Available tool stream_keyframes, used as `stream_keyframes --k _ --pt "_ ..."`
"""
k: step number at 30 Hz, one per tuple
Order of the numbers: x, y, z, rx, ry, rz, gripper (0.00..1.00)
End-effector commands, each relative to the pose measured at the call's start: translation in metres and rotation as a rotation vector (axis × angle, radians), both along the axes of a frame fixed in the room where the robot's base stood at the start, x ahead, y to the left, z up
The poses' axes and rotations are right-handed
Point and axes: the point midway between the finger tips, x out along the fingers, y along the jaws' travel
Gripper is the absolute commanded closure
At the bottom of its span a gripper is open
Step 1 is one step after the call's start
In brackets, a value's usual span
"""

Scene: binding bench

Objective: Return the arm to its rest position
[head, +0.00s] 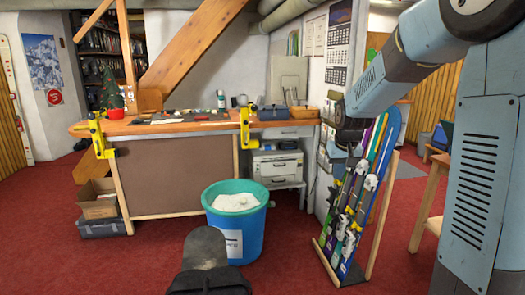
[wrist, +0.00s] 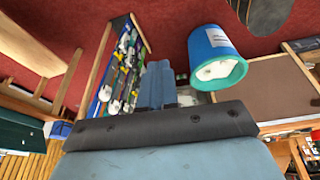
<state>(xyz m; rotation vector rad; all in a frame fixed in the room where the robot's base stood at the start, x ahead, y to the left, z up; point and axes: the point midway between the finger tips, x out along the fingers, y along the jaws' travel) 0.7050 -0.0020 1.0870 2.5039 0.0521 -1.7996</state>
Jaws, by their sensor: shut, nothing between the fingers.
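The fingers are in open air and touch nothing that I can see. In the head view the fingers are hard to make out against the boards.
The wooden workbench (head: 170,127) with yellow clamps (head: 245,128) is at the back.

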Motion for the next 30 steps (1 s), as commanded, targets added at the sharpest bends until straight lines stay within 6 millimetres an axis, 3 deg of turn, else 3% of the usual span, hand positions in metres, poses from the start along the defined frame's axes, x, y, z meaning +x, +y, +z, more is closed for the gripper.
stream_keyframes --k 6,15,22,30 --pt "-0.059 0.000 0.043 0.004 -0.035 -0.011 1.00" --pt "-0.141 0.001 0.079 0.012 -0.078 -0.027 1.00" --pt "-0.205 0.001 0.093 0.019 -0.112 -0.038 1.00" --pt "-0.274 0.002 0.094 0.026 -0.147 -0.050 1.00"
